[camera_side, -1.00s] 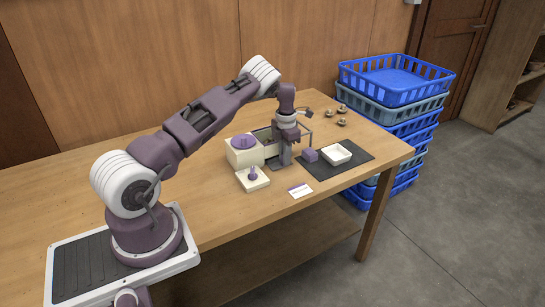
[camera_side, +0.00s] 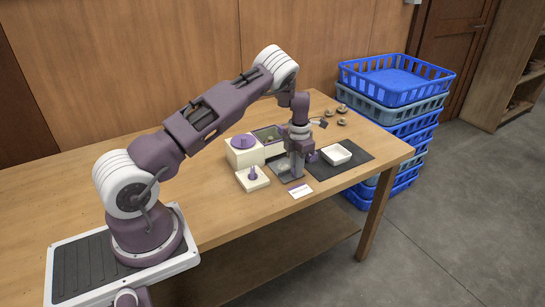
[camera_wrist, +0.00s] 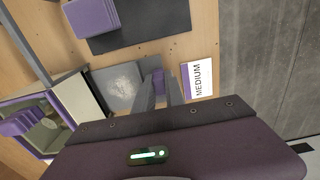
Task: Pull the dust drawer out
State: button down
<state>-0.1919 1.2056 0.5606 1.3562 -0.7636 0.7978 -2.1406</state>
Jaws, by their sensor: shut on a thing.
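The dust drawer (camera_wrist: 122,88) shows in the wrist view as a flat grey tray with pale dust on it. It sticks out from the cream machine (camera_wrist: 76,98). In the side view the drawer (camera_side: 284,170) lies low in front of the machine (camera_side: 243,157), partly hidden by my gripper. My gripper (camera_wrist: 160,88) is shut on the drawer's small purple handle (camera_wrist: 157,80) at the drawer's outer end. In the side view my gripper (camera_side: 296,178) points down close to the table.
A white tray (camera_side: 336,155) sits on a dark mat (camera_side: 345,172) to the right. A purple block (camera_wrist: 92,18) is on the mat. A card reading MEDIUM (camera_wrist: 200,80) lies near my gripper. Several mushrooms (camera_side: 342,122) lie behind. A cream base with a purple knob (camera_side: 253,178) stands left.

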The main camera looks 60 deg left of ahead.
jog(key=shift+d, duration=0.1)
jog(key=c, duration=1.4)
grip_release()
jog(key=shift+r, duration=2.3)
